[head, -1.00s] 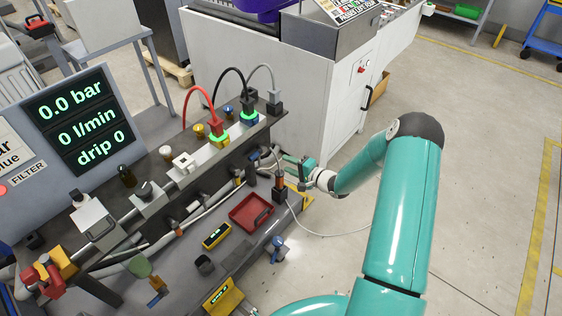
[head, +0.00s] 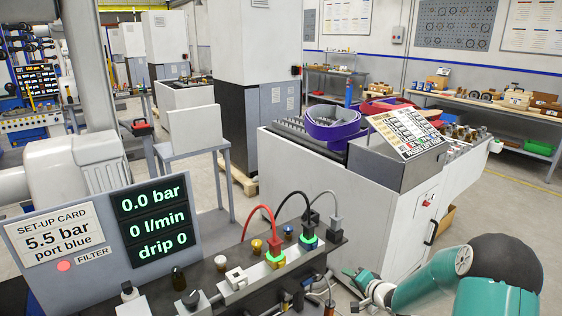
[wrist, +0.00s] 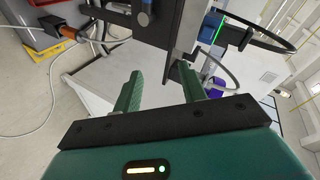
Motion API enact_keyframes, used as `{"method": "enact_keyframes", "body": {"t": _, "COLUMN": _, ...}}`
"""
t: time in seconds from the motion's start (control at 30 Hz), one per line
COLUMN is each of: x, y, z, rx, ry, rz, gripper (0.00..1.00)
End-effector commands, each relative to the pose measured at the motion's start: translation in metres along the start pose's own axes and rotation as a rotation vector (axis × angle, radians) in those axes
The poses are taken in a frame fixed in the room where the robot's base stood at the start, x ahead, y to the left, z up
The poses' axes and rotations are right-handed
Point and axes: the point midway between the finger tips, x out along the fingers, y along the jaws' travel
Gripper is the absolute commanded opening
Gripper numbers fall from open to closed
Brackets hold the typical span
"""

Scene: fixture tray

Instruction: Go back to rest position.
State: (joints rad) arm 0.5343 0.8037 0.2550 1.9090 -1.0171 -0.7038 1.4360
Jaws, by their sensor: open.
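My gripper (head: 358,279) is at the lower right of the head view, beside the right end of the fixture rail. Its two green fingers show apart in the wrist view (wrist: 158,90), with nothing held between them. A dark fixture part (wrist: 155,28) lies beyond the fingertips. I cannot tell the exact gap to it. The fixture rail (head: 235,285) carries a red hose (head: 262,211) and a black hose (head: 291,196), both on plugs with green glowing rings. A grey hose (head: 336,197) stands at the right end.
The display panel (head: 155,222) reads 0.0 bar, 0 l/min and drip 0. Its set-up card (head: 52,237) reads 5.5 bar, port blue. A white cabinet (head: 340,190) stands behind my gripper. Open floor (head: 500,215) lies to the right. The wrist view shows a red tray (wrist: 45,2) at upper left.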

Motion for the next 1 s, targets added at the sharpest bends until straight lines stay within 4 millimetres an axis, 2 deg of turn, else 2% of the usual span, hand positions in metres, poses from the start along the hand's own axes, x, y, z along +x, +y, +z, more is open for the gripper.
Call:
{"method": "enact_keyframes", "body": {"t": 0.03, "x": -0.008, "y": -0.017, "z": -0.008, "rx": -0.062, "ry": 0.02, "rz": 0.04, "gripper": 0.41}}
{"method": "enact_keyframes", "body": {"t": 0.23, "x": -0.049, "y": -0.062, "z": -0.031, "rx": -0.271, "ry": 0.083, "rz": 0.225, "gripper": 0.41}}
{"method": "enact_keyframes", "body": {"t": 0.5, "x": -0.124, "y": -0.121, "z": -0.039, "rx": -0.478, "ry": 0.122, "rz": 0.452, "gripper": 0.41}}
{"method": "enact_keyframes", "body": {"t": 0.77, "x": -0.208, "y": -0.166, "z": -0.015, "rx": -0.601, "ry": 0.086, "rz": 0.622, "gripper": 0.41}}
{"method": "enact_keyframes", "body": {"t": 1.0, "x": -0.286, "y": -0.193, "z": 0.032, "rx": -0.669, "ry": -0.016, "rz": 0.707, "gripper": 0.41}}
